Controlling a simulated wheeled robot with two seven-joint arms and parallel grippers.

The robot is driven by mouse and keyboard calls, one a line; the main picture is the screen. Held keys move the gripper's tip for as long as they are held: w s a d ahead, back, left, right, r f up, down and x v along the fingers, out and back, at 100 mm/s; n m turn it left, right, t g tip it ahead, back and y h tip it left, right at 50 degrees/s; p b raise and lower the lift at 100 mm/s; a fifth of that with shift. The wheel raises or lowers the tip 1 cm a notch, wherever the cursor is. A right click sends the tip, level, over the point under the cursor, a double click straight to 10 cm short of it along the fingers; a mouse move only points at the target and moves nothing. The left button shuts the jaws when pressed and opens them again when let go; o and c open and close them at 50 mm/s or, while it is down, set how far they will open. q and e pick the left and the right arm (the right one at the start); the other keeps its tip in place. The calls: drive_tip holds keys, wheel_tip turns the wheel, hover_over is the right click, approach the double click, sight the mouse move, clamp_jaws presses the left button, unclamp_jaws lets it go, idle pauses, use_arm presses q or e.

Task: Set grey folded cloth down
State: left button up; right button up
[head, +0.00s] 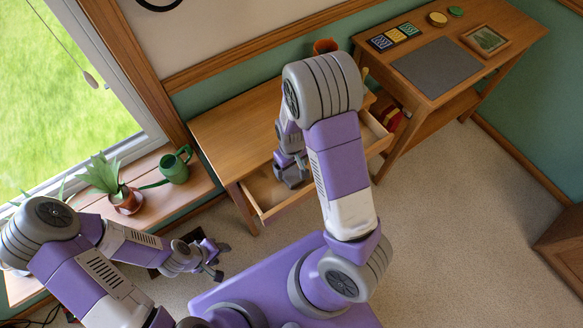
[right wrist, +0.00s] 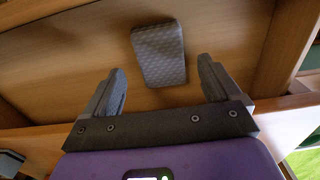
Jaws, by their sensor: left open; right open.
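The grey folded cloth (right wrist: 159,55) lies flat on the wooden bottom of the open drawer (head: 253,188) in the right wrist view. It has a fine pattern and looks like a small rounded rectangle. My right gripper (right wrist: 161,72) is open, with its fingers apart on either side of the cloth's near end, and no grip on it shows. In the head view my right gripper (head: 291,172) reaches down into the drawer, and my arm hides much of it; I cannot make out the cloth there. My left gripper (head: 213,262) is open and empty, low at the left, away from the drawer.
The wooden desk top (head: 235,122) overhangs the drawer. A side table (head: 490,62) with a grey mat (head: 440,68) and small items stands at the right. A windowsill holds a potted plant (head: 126,200) and green watering can (head: 174,166). Carpet (head: 450,200) at right is clear.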

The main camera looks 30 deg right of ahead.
sight(291, 172)
wheel_tip(291, 172, up, 9)
drive_tip(key=p, duration=0.3)
drive_tip(key=shift+f, duration=0.1)
idle(0.4)
